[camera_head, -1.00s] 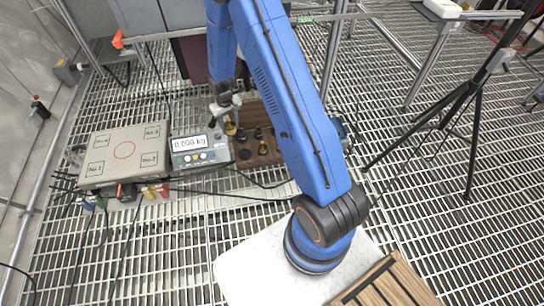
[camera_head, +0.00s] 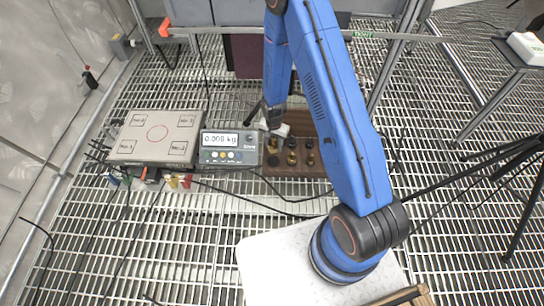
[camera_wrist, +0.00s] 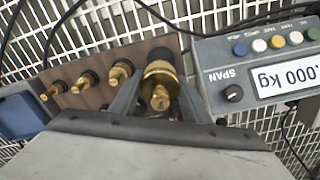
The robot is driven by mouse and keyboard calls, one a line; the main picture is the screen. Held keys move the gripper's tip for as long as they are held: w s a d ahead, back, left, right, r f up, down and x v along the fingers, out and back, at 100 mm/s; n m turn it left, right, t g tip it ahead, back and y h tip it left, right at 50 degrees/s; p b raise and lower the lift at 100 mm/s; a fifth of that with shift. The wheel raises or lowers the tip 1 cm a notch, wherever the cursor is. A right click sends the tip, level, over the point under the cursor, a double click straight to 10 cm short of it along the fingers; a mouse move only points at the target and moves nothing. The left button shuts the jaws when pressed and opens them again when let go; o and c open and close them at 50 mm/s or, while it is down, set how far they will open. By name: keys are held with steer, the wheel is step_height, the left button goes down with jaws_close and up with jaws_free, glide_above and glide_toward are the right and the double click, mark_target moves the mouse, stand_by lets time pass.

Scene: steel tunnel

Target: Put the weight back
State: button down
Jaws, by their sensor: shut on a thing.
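My gripper (camera_wrist: 158,105) is shut on a brass weight (camera_wrist: 160,85), which sits between the two fingers in the wrist view. In the head view my gripper (camera_head: 273,125) is over the left part of the dark wooden weight block (camera_head: 300,171). The block also shows in the wrist view (camera_wrist: 95,98), with several smaller brass weights (camera_wrist: 89,79) standing in a row left of the held one. A dark round shape lies just beyond the held weight. I cannot tell whether the held weight touches the block.
The scale display (camera_head: 228,147) stands left of the block, reading about zero. The scale platform (camera_head: 155,138), with a red circle, is further left and empty. Cables cross the grating floor. A black tripod (camera_head: 500,165) stands at the right.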

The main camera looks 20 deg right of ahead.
steer(key=shift+a+f, duration=0.1)
steer(key=shift+f, duration=4.75)
steer(key=shift+f, duration=0.1)
steer(key=c, duration=1)
jaws_free()
